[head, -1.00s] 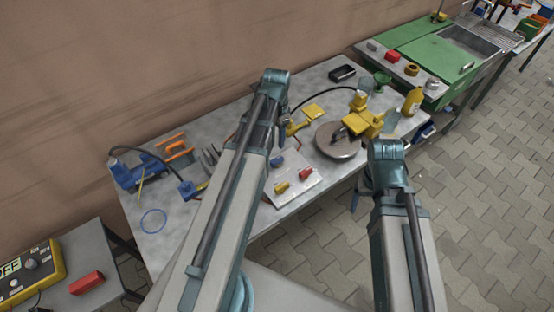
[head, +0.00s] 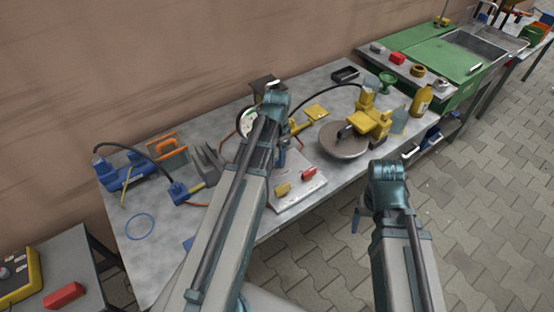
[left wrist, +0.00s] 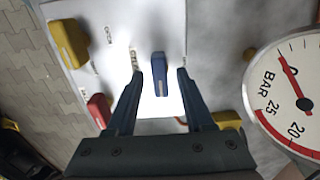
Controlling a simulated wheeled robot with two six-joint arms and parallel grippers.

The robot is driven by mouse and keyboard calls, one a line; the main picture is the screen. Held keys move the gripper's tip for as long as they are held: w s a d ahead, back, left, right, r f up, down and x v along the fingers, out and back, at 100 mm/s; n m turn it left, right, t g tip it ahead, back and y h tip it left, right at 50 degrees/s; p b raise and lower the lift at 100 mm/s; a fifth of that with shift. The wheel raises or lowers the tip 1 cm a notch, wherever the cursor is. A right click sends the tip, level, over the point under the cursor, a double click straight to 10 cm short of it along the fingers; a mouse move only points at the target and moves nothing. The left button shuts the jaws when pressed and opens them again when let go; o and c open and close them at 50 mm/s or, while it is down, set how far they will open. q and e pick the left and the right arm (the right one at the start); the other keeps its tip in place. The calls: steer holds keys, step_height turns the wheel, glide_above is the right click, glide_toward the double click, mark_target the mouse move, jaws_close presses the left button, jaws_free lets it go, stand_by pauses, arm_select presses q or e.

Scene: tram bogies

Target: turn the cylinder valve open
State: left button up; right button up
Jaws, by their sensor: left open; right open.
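A pale panel (head: 303,191) lies on the grey workbench and bears a yellow handle (head: 282,190), a red handle (head: 309,174) and a blue handle. In the left wrist view the blue handle (left wrist: 159,74) stands between the open fingers of my left gripper (left wrist: 160,78), with a gap on both sides. The yellow handle (left wrist: 70,44) and red handle (left wrist: 99,110) are to its left there. In the head view my left arm hides most of that gripper. My right gripper (head: 357,219) is open and empty, off the bench's front edge.
A round pressure gauge (left wrist: 296,95) marked BAR is close to the right of my left gripper; it also shows in the head view (head: 246,122). A yellow tool with a round disc (head: 342,140) stands right of the panel. Blue tools (head: 135,168) lie at the left.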

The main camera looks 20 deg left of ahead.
arm_select(q)
jaws_close()
steer(key=shift+n, duration=0.3)
steer(key=n, duration=0.3)
steer(key=shift+n, duration=0.4)
steer(key=n, duration=0.4)
steer(key=shift+n, duration=0.3)
steer(key=n, duration=0.4)
steer(key=shift+n, duration=2.5)
